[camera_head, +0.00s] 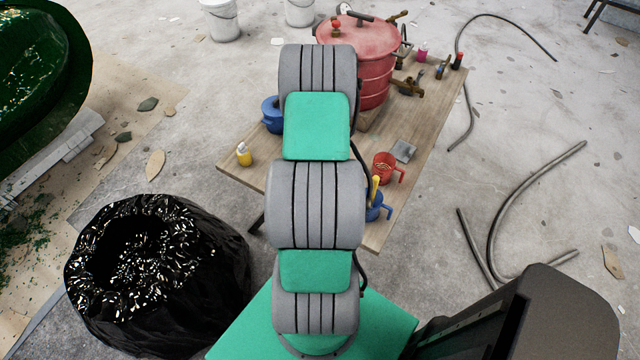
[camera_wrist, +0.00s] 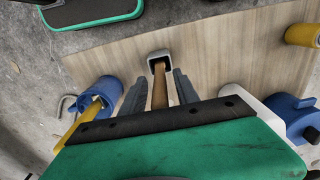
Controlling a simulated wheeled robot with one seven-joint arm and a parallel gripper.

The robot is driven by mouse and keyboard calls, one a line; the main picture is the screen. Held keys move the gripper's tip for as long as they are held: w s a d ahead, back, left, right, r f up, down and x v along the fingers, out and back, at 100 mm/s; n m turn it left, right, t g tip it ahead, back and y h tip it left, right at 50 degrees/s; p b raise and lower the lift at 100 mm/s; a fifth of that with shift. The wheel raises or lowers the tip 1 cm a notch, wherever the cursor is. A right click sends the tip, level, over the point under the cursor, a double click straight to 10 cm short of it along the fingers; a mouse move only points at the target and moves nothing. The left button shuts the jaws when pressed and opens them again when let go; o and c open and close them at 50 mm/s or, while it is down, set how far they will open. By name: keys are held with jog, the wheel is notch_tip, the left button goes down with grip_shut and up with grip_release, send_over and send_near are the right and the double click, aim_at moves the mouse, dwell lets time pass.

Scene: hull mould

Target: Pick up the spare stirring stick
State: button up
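In the wrist view a brown wooden stick (camera_wrist: 160,88) runs between the two fingers of my gripper (camera_wrist: 159,84). Its far end meets a small dark piece with a pale rim (camera_wrist: 159,54). The fingers are apart, with a gap on each side of the stick, so my gripper is open around it. The stick's near end is hidden by the gripper body. A second, yellow stick (camera_wrist: 82,122) leans in a blue mug (camera_wrist: 110,88) left of the fingers; this mug also shows in the head view (camera_head: 378,211). My arm hides the gripper in the head view.
The wooden table (camera_head: 425,165) carries a red pressure pot (camera_head: 375,80), a red mug (camera_head: 384,166), a blue pot (camera_head: 271,115) and a yellow bottle (camera_head: 243,155). A black bag (camera_head: 210,260) stands on the floor at left. Hoses (camera_head: 500,215) lie at right.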

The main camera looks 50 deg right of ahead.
grip_shut()
dwell(0.5)
